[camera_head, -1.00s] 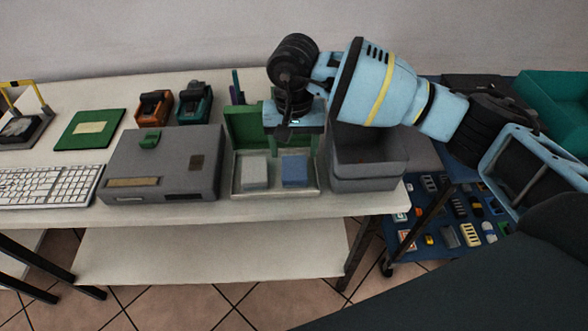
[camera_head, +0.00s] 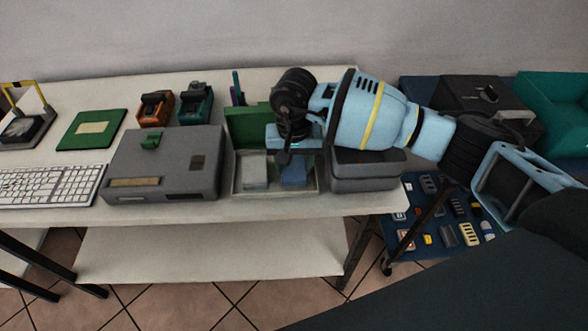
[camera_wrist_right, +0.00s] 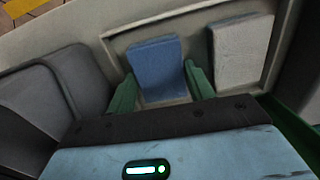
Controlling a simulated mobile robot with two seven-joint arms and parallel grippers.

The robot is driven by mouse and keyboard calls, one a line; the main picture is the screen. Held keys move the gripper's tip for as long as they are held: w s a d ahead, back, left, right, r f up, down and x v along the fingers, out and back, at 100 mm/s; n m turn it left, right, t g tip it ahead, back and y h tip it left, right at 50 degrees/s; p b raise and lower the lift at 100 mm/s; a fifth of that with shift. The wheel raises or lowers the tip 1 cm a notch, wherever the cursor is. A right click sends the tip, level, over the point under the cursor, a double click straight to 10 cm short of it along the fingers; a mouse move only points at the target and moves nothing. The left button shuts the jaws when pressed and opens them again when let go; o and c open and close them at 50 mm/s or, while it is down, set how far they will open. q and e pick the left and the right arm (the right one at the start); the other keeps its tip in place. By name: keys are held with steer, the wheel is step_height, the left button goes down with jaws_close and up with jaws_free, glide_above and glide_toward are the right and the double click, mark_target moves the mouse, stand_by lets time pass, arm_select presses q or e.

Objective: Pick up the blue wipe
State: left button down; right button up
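The blue wipe (camera_head: 294,177) is a folded blue block in the right half of a shallow light tray (camera_head: 275,194) on the table. My right gripper (camera_head: 294,158) is above it, pointing down, and partly covers it in the head view. In the right wrist view, the green fingers of the gripper (camera_wrist_right: 160,88) are spread apart, one on each side of the near part of the blue wipe (camera_wrist_right: 158,62). I cannot tell whether they touch it. My left gripper is not in view.
A white-grey wipe (camera_head: 254,171) lies beside the blue one in the same tray. A grey bin (camera_head: 362,184) stands close on the right, a grey box (camera_head: 165,165) on the left. A green panel (camera_head: 246,127) rises behind the tray.

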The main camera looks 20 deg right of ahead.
mark_target(294, 171)
steer(key=c, duration=0.4)
steer(key=shift+r, duration=0.5)
steer(key=shift+s+a+r, duration=0.1)
steer(key=shift+s+r, duration=0.15)
steer(key=shift+r, duration=0.4)
steer(key=shift+s+a+r, duration=0.1)
steer(key=shift+s+r, duration=0.1)
steer(key=shift+r, duration=0.4)
steer(key=s+a, duration=0.2)
steer(key=s, duration=0.5)
steer(key=s+a+r+b, duration=0.1)
steer(key=s+a, duration=0.2)
steer(key=s, duration=0.4)
steer(key=shift+r, duration=0.25)
steer(key=shift+a, duration=0.1)
